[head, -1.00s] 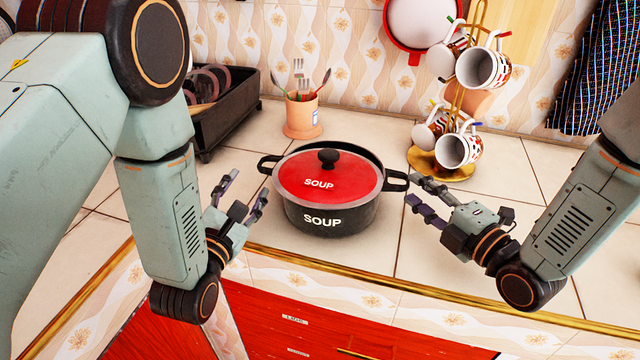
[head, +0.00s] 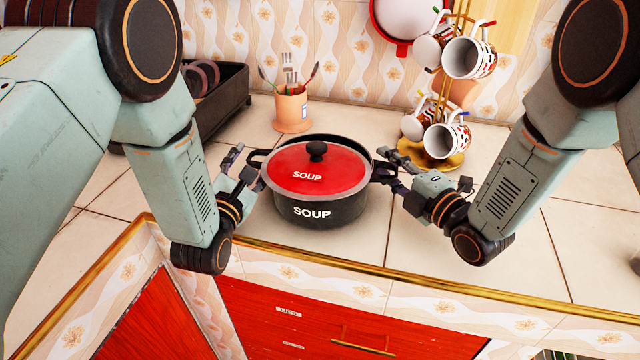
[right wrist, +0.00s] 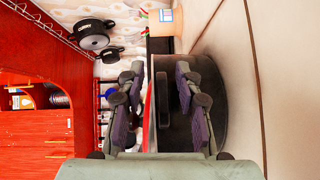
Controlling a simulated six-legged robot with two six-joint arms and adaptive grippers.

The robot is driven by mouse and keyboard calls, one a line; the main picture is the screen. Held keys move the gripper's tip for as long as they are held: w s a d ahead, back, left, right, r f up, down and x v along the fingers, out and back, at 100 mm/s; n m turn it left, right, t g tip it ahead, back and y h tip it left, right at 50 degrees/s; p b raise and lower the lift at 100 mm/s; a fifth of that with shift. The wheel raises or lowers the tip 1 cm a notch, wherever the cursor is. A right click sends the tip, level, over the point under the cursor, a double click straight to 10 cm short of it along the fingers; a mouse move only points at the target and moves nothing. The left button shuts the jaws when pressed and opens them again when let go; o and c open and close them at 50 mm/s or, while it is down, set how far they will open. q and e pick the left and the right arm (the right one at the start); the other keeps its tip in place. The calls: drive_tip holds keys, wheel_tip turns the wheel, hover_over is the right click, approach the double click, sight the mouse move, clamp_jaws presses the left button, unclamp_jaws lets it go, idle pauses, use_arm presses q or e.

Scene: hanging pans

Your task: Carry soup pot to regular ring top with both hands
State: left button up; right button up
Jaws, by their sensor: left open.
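The black soup pot (head: 318,212) with its red lid (head: 318,175) and black knob stands upright on the tiled counter. It also shows in the right wrist view (right wrist: 211,130). My left gripper (head: 246,164) is open at the pot's left handle (head: 257,153); whether it touches cannot be told. My right gripper (head: 393,166) is at the right handle. In the right wrist view its fingers (right wrist: 159,108) are spread apart, with the handle (right wrist: 165,92) between them. I cannot clearly make out a ring top.
A dark tray-like unit (head: 225,100) with round shapes stands at the back left. A utensil cup (head: 291,112) is behind the pot. A mug stand (head: 443,160) with several mugs stands behind my right gripper. The counter's gold front edge (head: 400,283) is near.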

use_arm(q)
drive_tip(key=shift+w, duration=0.45)
use_arm(e)
drive_tip(key=shift+w+a+f, duration=0.1)
drive_tip(key=shift+w+a, duration=0.1)
drive_tip(key=shift+w, duration=0.2)
use_arm(q)
drive_tip(key=shift+d, duration=0.2)
use_arm(e)
drive_tip(key=shift+d, duration=0.2)
use_arm(q)
drive_tip(key=shift+s+a, duration=0.1)
drive_tip(key=shift+a, duration=0.05)
drive_tip(key=c, duration=0.3)
use_arm(e)
drive_tip(key=shift+s+a, duration=0.1)
drive_tip(key=shift+a, duration=0.1)
drive_tip(key=c, duration=0.3)
use_arm(q)
drive_tip(key=c, duration=0.3)
use_arm(e)
drive_tip(key=c, duration=0.3)
use_arm(q)
clamp_jaws()
use_arm(e)
drive_tip(key=shift+d, duration=0.1)
clamp_jaws()
